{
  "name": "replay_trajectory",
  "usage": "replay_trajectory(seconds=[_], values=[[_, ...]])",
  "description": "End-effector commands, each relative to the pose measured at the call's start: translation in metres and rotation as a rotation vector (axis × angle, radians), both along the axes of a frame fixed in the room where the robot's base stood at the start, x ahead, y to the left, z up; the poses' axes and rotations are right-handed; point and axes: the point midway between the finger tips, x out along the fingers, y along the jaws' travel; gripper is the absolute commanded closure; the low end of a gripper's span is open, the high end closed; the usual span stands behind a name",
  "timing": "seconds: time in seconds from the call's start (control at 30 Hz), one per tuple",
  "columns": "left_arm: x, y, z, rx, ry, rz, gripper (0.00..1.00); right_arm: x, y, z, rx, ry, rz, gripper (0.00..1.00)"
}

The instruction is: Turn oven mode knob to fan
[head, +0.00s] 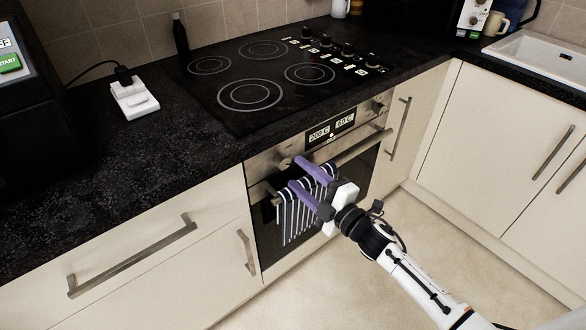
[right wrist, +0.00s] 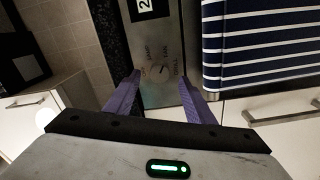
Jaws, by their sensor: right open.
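The oven (head: 318,140) is built in under the hob, with a steel control panel and a lit display. The mode knob (head: 285,163) is at the left end of the panel, partly hidden by my right gripper (head: 291,174). In the right wrist view the knob (right wrist: 157,72) shows between the purple fingers of my right gripper (right wrist: 159,80), with small lettering around it. I cannot tell for sure which label its pointer is on. The gripper is open, with the fingers on either side of the knob; contact cannot be told. My left gripper is out of view.
A striped towel (head: 291,223) hangs on the oven handle (head: 362,147), close under my right gripper; the towel also shows in the right wrist view (right wrist: 262,45). A second knob (head: 378,107) is at the panel's right end. Floor (head: 415,235) in front is clear.

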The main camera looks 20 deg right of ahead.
Motion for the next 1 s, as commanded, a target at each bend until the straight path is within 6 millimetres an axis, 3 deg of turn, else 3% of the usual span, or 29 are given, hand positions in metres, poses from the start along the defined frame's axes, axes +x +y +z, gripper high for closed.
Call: replay_trajectory(seconds=[0.1,0.3,0.9,1.0], values=[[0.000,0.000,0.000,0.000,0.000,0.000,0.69,-0.025,-0.009,-0.001,-0.001,0.003,0.000,0.51],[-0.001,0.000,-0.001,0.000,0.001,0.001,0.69,-0.051,-0.018,-0.001,0.000,0.002,0.000,0.51],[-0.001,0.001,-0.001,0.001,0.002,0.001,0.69,-0.058,-0.021,0.000,0.000,0.000,0.000,0.51],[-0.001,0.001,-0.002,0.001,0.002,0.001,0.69,-0.065,-0.020,-0.007,0.036,0.032,-0.014,0.51]])
